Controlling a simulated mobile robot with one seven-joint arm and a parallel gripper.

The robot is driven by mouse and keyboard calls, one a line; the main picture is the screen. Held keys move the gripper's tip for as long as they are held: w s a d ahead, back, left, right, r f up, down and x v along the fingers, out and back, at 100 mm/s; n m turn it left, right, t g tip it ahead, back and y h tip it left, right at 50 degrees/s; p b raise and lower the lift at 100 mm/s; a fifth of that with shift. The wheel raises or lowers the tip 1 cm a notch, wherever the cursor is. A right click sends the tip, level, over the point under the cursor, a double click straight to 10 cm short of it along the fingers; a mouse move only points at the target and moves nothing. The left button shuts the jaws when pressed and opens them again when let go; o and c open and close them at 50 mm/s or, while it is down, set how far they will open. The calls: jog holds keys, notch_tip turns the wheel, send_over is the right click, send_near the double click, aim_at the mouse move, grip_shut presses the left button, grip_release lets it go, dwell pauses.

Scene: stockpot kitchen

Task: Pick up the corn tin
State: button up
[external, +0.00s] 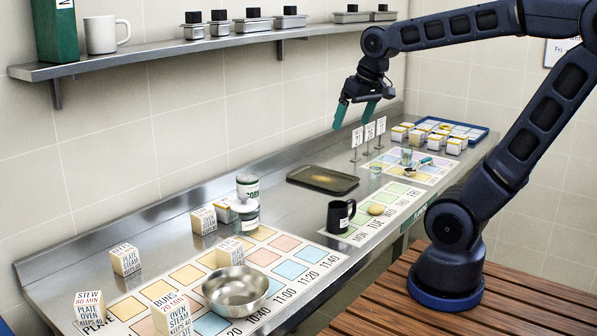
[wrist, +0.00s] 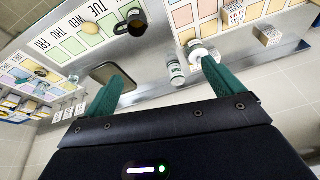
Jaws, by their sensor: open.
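The corn tin (external: 247,187), white and green with lettering that seems to read CORN, stands upright on the steel counter near the wall. A second white and green tin (external: 246,216) stands just in front of it. In the wrist view the corn tin (wrist: 175,72) appears between my fingers' lines of reach, with the second tin (wrist: 198,51) near the right finger. My gripper (external: 352,121) is open and empty, high above the counter, to the right of both tins and well apart from them. Its green fingers also frame the wrist view (wrist: 162,72).
Small labelled boxes (external: 203,221) stand close left of the tins. A steel bowl (external: 236,291), black mug (external: 340,216) and dark tray (external: 322,179) are on the counter. Upright cards (external: 369,133) stand right of the tray. A wall shelf (external: 160,62) runs above. Bare counter lies between tins and tray.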

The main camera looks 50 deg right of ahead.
jog(key=w+m+g, duration=0.1)
jog(key=w+m, duration=0.2)
jog(key=w, duration=0.8)
jog(key=m+g, duration=0.3)
jog(key=m, duration=0.4)
send_over(247, 177)
jog(key=f, duration=1.8)
jog(key=shift+s, duration=0.4)
jog(key=shift+w+f, duration=0.2)
jog(key=shift+f, duration=0.25)
notch_tip(247, 177, down, 4)
jog(key=shift+f, duration=0.1)
jog(key=shift+w+d+f, duration=0.1)
jog(key=shift+w+f, duration=0.05)
jog(key=shift+f, duration=1.4)
jog(key=shift+w+f, duration=0.1)
jog(key=shift+f, duration=1.4)
jog(key=c, duration=1.4)
